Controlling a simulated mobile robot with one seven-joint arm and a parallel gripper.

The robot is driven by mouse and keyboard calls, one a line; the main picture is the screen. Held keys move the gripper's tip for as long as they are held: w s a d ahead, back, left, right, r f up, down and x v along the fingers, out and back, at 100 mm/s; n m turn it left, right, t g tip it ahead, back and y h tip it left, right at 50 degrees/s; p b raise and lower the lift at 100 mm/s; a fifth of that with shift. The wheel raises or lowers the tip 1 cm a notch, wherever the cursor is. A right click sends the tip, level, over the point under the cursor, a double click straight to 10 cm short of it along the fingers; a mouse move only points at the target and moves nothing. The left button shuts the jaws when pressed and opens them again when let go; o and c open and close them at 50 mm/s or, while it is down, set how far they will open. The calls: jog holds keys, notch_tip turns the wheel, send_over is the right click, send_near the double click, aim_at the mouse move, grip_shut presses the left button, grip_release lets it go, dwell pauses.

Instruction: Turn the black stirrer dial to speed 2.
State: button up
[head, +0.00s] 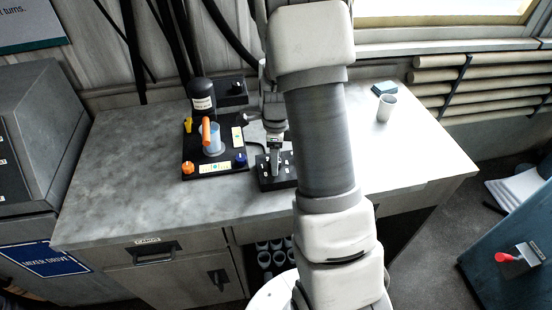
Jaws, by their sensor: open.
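A small black box (276,180) with white marks on its top stands on the bench, right of the black panel. My gripper (275,155) is over this box, pointing down, with its fingers at or just above the box top. The fingers are small here, and I cannot tell whether they touch anything. My gripper is open. I cannot make out the black stirrer dial itself; if it is on this box, my gripper hides it. The dial's setting cannot be read.
The black panel (215,172) carries an orange knob (187,168), a blue knob (240,159), a pale blue beaker (214,142) and an orange handle (206,131). A labelled black cylinder (202,92) stands behind. A white cup (386,108) is at right. The bench's left (125,165) is clear.

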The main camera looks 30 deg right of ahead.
jog(key=shift+f, duration=0.15)
grip_shut()
dwell(0.4)
